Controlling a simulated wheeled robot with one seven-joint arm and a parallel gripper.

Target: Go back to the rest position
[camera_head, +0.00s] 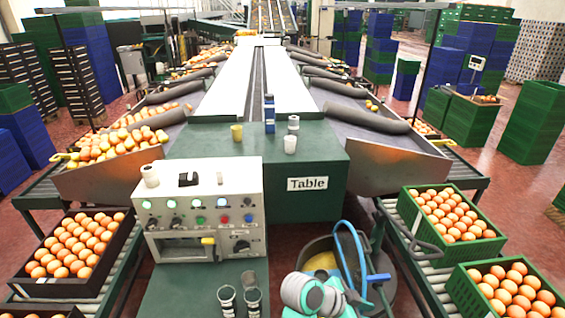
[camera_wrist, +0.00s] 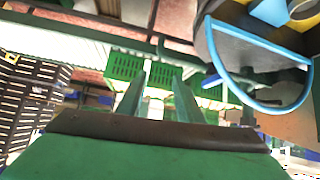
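White and teal links of my arm (camera_head: 312,294) show at the bottom of the head view, right of the machine panel and in front of the round bin. My gripper's fingertips cannot be made out clearly in the head view. In the wrist view two green upright bars stand behind a dark brown edge, and I cannot tell whether they are my fingers. No orange shows held in either view. The wrist view is tilted and shows crates, a rail and a blue hoop (camera_wrist: 222,75).
A green table (camera_head: 305,207) and a control panel (camera_head: 200,212) stand ahead. Orange crates sit at the right (camera_head: 492,217) and left (camera_head: 120,240) on roller conveyors. A grey round bin (camera_head: 318,246) with a blue hoop stands near my arm. Metal cups (camera_head: 252,299) stand at the front.

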